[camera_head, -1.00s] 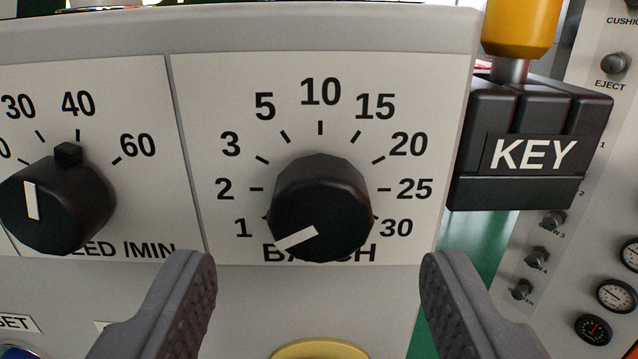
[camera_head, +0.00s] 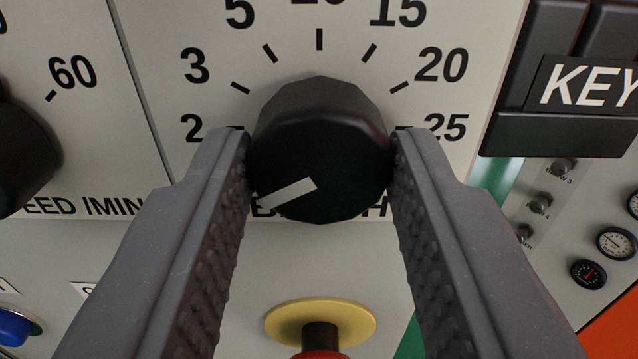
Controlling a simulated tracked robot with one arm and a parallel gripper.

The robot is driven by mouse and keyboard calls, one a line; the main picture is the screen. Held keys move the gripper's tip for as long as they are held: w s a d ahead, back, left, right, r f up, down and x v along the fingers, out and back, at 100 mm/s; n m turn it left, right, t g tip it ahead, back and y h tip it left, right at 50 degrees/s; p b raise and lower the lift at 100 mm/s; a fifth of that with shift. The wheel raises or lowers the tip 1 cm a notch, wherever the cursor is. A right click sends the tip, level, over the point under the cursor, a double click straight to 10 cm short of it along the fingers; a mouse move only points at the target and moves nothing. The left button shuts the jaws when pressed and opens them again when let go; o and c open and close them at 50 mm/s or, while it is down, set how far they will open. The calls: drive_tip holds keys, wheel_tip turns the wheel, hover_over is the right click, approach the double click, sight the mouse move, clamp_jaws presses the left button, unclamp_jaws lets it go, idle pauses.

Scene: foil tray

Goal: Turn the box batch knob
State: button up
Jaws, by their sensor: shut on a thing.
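The black batch knob (camera_head: 325,130) sits on the light panel, partly covering the word BATCH. Its white pointer mark (camera_head: 288,192) slants to the lower left. The dial numbers 2, 3, 5, 15, 20 and 25 show around it; the numbers 1 and 30 are hidden behind the fingers. My gripper (camera_head: 320,150) has one finger on each side of the knob, with the tips against its left and right sides. It is shut on the knob.
The black speed knob (camera_head: 22,155) is at the left edge. A black KEY block (camera_head: 565,85) stands out at the upper right. A red button with a yellow collar (camera_head: 320,318) sits below the knob, between my fingers. A blue button (camera_head: 14,328) is at lower left.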

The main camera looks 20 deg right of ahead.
drive_tip(key=shift+m, duration=0.3)
drive_tip(key=m, duration=0.5)
drive_tip(key=shift+m, duration=0.3)
drive_tip(key=m+b, duration=0.1)
drive_tip(key=m, duration=0.4)
drive_tip(key=shift+f+b, duration=0.1)
drive_tip(key=shift+b, duration=0.3)
drive_tip(key=shift+m, duration=0.4)
drive_tip(key=o, duration=1)
drive_tip(key=shift+s, duration=0.15)
